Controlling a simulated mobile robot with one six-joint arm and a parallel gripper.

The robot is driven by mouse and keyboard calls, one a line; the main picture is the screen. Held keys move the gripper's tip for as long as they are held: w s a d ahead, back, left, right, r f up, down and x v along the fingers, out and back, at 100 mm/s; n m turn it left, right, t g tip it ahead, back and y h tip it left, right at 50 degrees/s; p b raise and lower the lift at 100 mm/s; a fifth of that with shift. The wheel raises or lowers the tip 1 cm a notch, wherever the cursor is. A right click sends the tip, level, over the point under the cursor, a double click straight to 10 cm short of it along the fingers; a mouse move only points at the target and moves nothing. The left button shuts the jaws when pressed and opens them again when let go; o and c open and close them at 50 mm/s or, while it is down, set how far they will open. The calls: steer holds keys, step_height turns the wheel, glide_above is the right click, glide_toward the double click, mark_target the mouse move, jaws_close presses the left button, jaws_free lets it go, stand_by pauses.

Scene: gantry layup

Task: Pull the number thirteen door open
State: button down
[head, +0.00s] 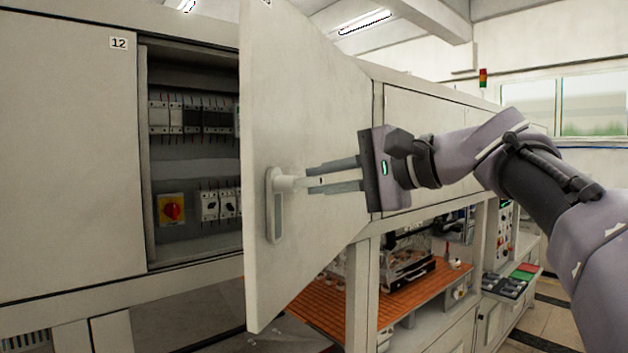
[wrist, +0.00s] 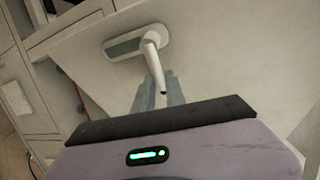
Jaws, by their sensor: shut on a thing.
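The cabinet door (head: 300,110) stands swung out from its opening, hinged on its right side. Its number label is not readable at the top edge of the head view. A lever handle (head: 277,203) is mounted near the door's free left edge. My gripper (head: 312,181) is shut on the handle's lever, with a finger on either side. In the wrist view the handle (wrist: 148,42) and the door face (wrist: 225,50) lie ahead of my fingers (wrist: 160,92). Behind the door, the open compartment (head: 190,150) shows rows of breakers and a red rotary switch (head: 172,210) on a yellow plate.
A closed door labelled 12 (head: 70,150) is to the left of the opening. Another closed panel (head: 430,130) is to the right, behind my arm. Below are an orange slatted work surface (head: 405,297) and equipment. Open floor (head: 545,322) shows at the lower right.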

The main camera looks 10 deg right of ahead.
steer(key=shift+w+a, duration=0.45)
steer(key=shift+a, duration=0.35)
steer(key=c, duration=1.6)
jaws_free()
steer(key=shift+c, duration=0.2)
steer(key=shift+o, duration=1.2)
steer(key=shift+d, duration=0.55)
steer(key=shift+a, duration=0.2)
steer(key=shift+s, duration=0.15)
steer(key=b+v, duration=0.1)
steer(key=v, duration=1.6)
steer(key=shift+d, duration=0.2)
